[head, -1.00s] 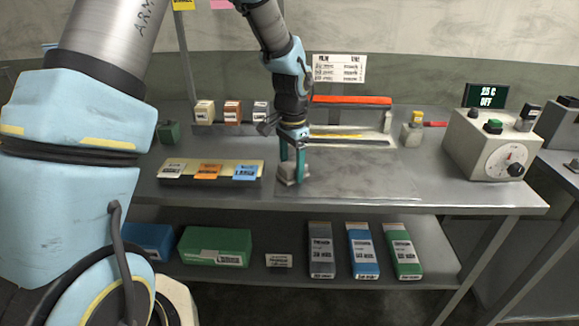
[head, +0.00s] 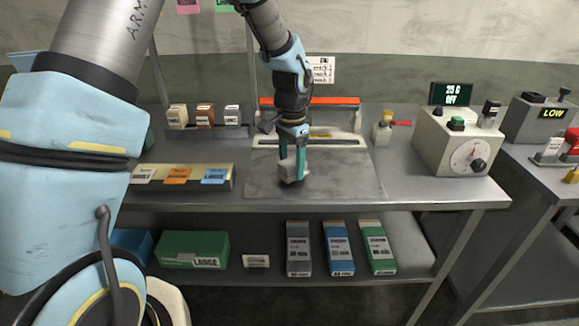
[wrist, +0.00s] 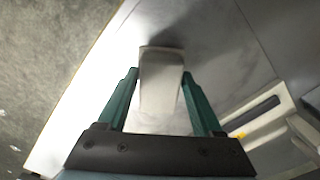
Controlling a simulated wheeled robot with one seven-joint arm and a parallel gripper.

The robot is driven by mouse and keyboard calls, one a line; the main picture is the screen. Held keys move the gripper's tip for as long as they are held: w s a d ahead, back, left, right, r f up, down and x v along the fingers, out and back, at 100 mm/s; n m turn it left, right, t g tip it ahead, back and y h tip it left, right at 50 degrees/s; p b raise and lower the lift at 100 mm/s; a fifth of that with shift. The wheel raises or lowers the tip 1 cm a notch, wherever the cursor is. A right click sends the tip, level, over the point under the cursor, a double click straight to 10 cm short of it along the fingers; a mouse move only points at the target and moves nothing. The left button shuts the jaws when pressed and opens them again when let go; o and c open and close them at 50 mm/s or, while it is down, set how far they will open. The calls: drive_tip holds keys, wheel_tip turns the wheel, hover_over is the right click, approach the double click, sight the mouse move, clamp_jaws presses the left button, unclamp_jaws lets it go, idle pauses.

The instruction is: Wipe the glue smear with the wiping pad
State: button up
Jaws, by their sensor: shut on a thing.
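My gripper (head: 292,160) is shut on the wiping pad (head: 289,171), a pale grey block between its teal fingers. The pad also shows in the wrist view (wrist: 161,80), upright between the fingers. It is at or just above the dull grey work area (head: 345,181) on the metal bench, left of that area's middle; I cannot tell whether it touches. A dark shadow or patch lies just beyond the pad in the wrist view. I cannot clearly make out the glue smear; the work area has faint mottled marks, and the pad hides part of it.
A sealer with a red bar (head: 310,101) stands behind the pad. A label strip (head: 180,177) lies to the left, with small boxes (head: 205,115) behind it. A dial control box (head: 459,141) stands at right.

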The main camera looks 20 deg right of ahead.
drive_tip(key=shift+a+r, duration=0.1)
drive_tip(key=shift+r, duration=0.8)
drive_tip(key=shift+r+p, duration=0.25)
drive_tip(key=shift+p, duration=0.3)
drive_tip(key=shift+r+p, duration=1.55)
drive_tip(key=shift+r, duration=0.65)
